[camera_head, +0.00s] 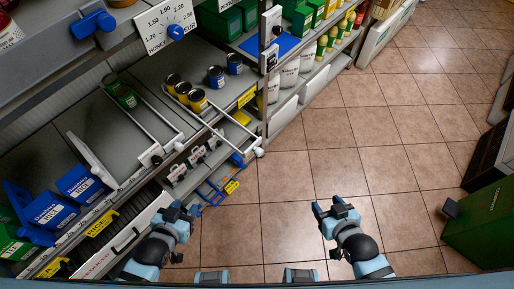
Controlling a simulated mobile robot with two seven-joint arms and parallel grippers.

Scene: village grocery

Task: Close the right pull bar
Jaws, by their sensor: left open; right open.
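The right pull bar (234,132) is a thin white bar on the grey shelf, beside several cans. Its end with a white knob (259,152) sticks out past the shelf's front edge over the floor. Another white bar (145,132) lies further left on the shelf, ending in a dark and white knob (156,160) near the edge. My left gripper (177,209) is open and empty in front of the lower shelf, below and left of the right bar's end. My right gripper (333,207) is open and empty over the tiled floor, to the right of the bar and apart from it.
Several yellow-and-dark cans (184,91) and blue cans (216,76) stand by the bars. Blue boxes (52,212) stand at the left. Blue-handled items (212,192) hang below the shelf. A green box (490,222) stands at the right. The floor (350,150) between is clear.

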